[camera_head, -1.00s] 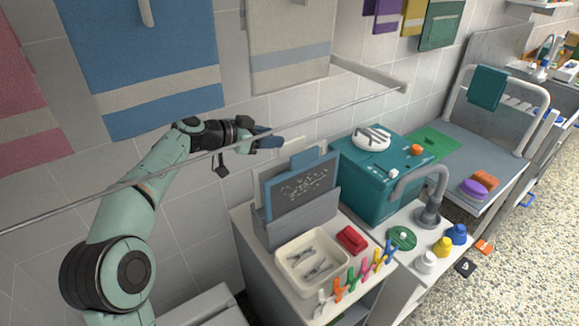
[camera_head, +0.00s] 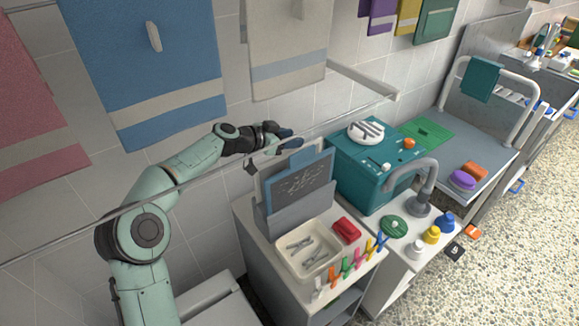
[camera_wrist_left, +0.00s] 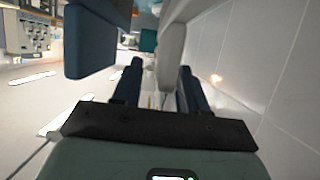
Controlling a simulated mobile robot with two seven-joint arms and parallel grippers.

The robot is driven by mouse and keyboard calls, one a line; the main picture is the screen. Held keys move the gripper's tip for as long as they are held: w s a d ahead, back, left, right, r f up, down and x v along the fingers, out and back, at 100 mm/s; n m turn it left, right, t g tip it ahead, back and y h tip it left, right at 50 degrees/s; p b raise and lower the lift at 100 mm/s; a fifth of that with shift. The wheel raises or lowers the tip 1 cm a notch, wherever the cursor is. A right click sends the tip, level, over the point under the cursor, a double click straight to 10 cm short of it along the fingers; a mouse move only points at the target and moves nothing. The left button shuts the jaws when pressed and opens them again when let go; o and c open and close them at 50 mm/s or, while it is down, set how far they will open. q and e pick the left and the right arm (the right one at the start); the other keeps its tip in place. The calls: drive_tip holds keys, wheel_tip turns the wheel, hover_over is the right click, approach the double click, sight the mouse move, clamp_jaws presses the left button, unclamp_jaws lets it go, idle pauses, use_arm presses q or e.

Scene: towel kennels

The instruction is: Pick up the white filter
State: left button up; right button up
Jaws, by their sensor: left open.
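A white panel (camera_wrist_left: 172,45), which looks like the white filter, stands between the fingers in the left wrist view, nearer the right finger. I cannot tell whether they touch. In the head view my gripper hides most of that spot. A blue panel (camera_wrist_left: 90,40) is to its left in the wrist view. A blue-framed panel with a dark speckled face (camera_head: 302,182) stands in a grey holder (camera_head: 298,212) on the cabinet. My left gripper (camera_head: 284,137) is open, just behind and above the holder, by the wall. My right gripper is out of view.
A thin rail (camera_head: 178,186) runs across my arm's area. A teal box (camera_head: 352,180) stands right of the holder. In front are a cream tray (camera_head: 335,265) with clips, a red block (camera_head: 346,230) and several coloured clips. Towels hang on the tiled wall.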

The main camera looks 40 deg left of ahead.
use_arm(q)
drive_tip(key=shift+c, duration=0.3)
clamp_jaws()
drive_tip(key=shift+r, duration=0.1)
